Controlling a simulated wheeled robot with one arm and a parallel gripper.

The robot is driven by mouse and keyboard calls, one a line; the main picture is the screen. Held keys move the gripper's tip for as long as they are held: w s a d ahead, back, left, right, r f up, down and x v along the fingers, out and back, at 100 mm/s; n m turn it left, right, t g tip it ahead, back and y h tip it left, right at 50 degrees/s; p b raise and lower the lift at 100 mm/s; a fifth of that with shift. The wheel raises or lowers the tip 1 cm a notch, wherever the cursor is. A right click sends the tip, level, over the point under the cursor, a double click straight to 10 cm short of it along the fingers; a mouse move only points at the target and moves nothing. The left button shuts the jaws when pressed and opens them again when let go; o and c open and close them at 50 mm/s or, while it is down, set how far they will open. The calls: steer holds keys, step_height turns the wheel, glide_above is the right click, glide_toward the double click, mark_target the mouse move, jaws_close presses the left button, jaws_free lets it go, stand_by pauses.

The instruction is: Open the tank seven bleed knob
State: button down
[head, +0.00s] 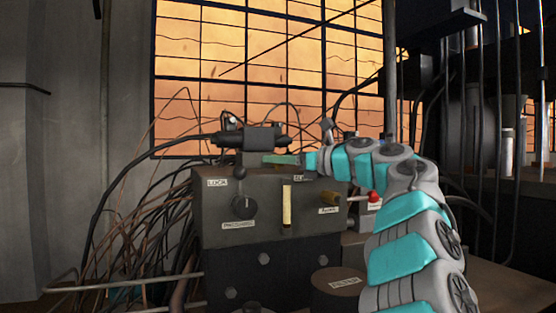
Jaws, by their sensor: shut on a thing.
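A dark control box (305,220) stands in the middle of the view, with small white labels, most too small to read surely. A dark round knob (243,205) with a pale pointer mark sits on its left front, and a small dark ball (240,173) shows above it. A brassy knob (330,198) sits on the right front. I cannot tell which is the bleed knob. My gripper (285,160) reaches in from the right over the box's top. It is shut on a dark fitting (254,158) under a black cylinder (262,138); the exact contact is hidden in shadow.
A red ball-ended lever (373,196) stands out at the box's right, near my arm. Loose cables (140,220) crowd the left side. A round lidded canister (340,285) stands in front. Vertical pipes and dark machinery (475,120) fill the right. A glowing window (260,70) lies behind.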

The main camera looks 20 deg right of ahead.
steer(key=shift+n+g+y, duration=0.6)
steer(key=shift+y, duration=0.2)
steer(key=c, duration=0.5)
jaws_free()
steer(key=b+v, duration=0.1)
steer(key=v, duration=0.6)
steer(key=shift+s+d+b, duration=0.25)
steer(key=shift+s+b, duration=0.05)
steer(key=shift+b, duration=0.1)
